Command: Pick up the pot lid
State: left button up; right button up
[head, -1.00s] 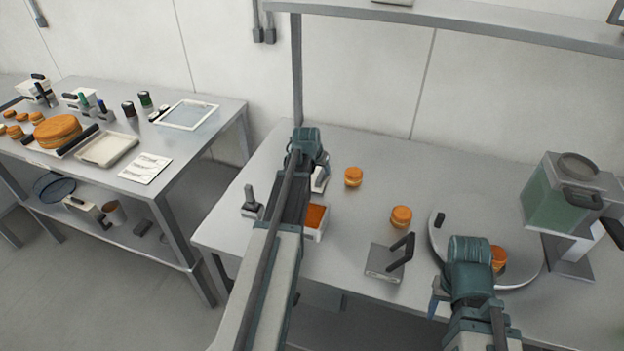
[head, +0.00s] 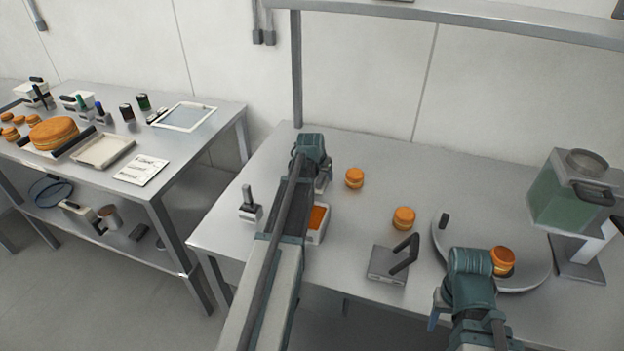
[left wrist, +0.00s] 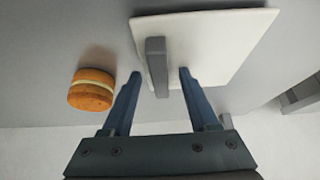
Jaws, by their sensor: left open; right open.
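A white square plate with an upright grey bar handle, which I take for the pot lid (left wrist: 215,45), lies on the table in the left wrist view. My left gripper (left wrist: 159,76) is open, with its two fingers on either side of the handle; I cannot tell whether they touch it. In the head view, my left wrist mostly hides the lid (head: 324,181). Close by is a white square pot (head: 321,232) with orange filling, partly behind my left arm. My right gripper (head: 436,309) is at the table's front, with one blue finger showing.
An orange filled round (left wrist: 91,90) sits beside the lid. Another round (head: 403,218) and a grey square plate with a black handle (head: 387,266) lie further right. A round turntable (head: 528,277) carries a round. A green-tinted dispenser (head: 565,200) stands at right.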

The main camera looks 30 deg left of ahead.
pick_arm(q)
grip_shut()
dwell(0.4)
notch_tip(320, 180, up, 10)
jog(key=p, duration=1)
jog(key=shift+r, duration=0.15)
